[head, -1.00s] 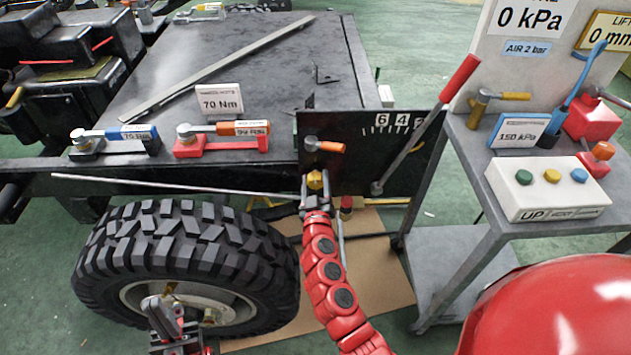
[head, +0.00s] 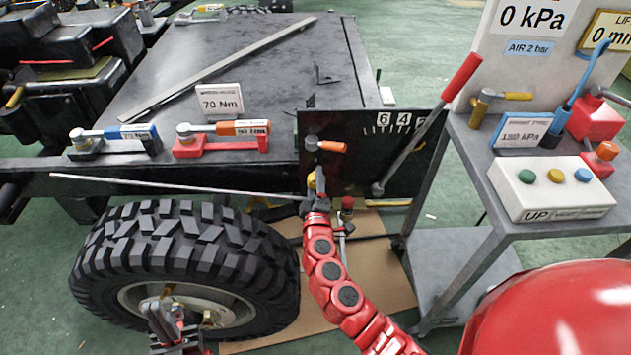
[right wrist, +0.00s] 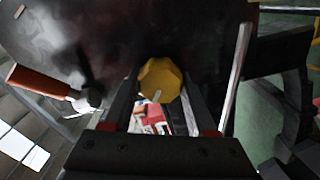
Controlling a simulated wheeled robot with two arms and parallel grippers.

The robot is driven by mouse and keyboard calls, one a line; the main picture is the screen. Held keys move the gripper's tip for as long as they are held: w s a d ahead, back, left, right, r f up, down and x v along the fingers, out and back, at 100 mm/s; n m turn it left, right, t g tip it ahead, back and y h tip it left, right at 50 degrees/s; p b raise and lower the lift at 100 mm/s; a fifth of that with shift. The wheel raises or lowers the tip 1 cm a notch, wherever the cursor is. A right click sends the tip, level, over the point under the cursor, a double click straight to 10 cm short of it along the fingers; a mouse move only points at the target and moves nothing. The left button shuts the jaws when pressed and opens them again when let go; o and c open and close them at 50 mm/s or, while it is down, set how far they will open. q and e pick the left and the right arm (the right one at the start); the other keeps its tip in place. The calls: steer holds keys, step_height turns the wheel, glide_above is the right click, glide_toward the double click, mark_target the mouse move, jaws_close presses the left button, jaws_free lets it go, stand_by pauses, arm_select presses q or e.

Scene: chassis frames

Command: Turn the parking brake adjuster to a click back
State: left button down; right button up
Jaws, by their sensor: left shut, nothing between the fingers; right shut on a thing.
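The yellow, many-sided adjuster knob (head: 312,181) is at the lower left of the dark panel (head: 345,175); its face shows clearly in the right wrist view (right wrist: 160,77), with a pale mark low on it. My right gripper (head: 316,198) is shut on this knob, one finger on each side. In the head view the gripper partly hides the knob. The parking brake lever (head: 432,120), with a red grip, leans up to the right in front of the panel's number scale (head: 402,122). My left gripper (head: 172,322) is shut and empty before the wheel.
An orange-handled tool (head: 326,146) is on the panel just above my right gripper. A thin rod (head: 180,185) runs leftward from there, above the tyre (head: 185,255). A grey cart (head: 470,255) with a button box (head: 550,190) stands to the right.

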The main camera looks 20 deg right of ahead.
steer(key=shift+n, duration=0.7)
steer(key=o, duration=1.4)
steer(key=shift+c, duration=0.2)
steer(key=b+v, duration=0.2)
steer(key=v, duration=1.5)
steer(key=shift+s, duration=0.25)
steer(key=shift+a, duration=0.1)
